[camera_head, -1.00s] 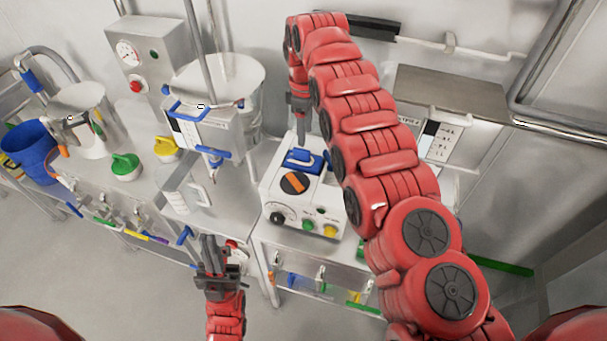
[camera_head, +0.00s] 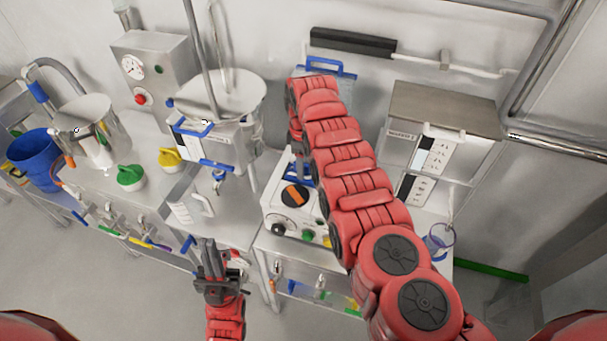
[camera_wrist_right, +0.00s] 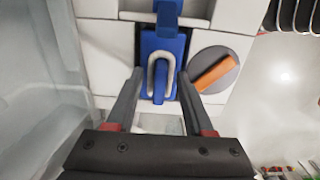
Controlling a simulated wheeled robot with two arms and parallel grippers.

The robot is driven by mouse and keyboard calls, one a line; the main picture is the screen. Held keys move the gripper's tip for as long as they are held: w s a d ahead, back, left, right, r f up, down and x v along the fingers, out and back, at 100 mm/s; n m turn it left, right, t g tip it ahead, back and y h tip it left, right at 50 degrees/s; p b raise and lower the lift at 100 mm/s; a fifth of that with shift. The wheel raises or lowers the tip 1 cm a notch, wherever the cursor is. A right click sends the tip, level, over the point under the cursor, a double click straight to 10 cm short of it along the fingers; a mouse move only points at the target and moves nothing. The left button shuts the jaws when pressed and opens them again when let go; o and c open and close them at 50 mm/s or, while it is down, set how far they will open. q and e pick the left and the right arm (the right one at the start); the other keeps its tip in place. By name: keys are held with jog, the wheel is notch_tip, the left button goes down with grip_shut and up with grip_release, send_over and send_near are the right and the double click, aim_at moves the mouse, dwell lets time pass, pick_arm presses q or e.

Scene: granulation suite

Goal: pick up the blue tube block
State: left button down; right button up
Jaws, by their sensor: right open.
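The blue tube block (camera_wrist_right: 162,65) is a blue piece with a pale U-shaped tube on its face. In the right wrist view it sits in a dark slot of the white machine (camera_wrist_right: 112,62). My right gripper (camera_wrist_right: 160,85) is open, with a finger to either side of the block's near part; I cannot tell whether they touch it. In the head view my right gripper (camera_head: 301,170) is over the machine (camera_head: 290,222) and mostly hides the block. My left gripper (camera_head: 210,262) is low in front of the bench, away from the block; its opening is unclear.
An orange-marked dial (camera_wrist_right: 214,70) is right of the block. A steel vessel (camera_head: 225,95) stands left of the machine and a steel cabinet (camera_head: 440,120) to its right. A purple-rimmed beaker (camera_head: 438,240) is by the cabinet.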

grip_shut()
dwell(1.3)
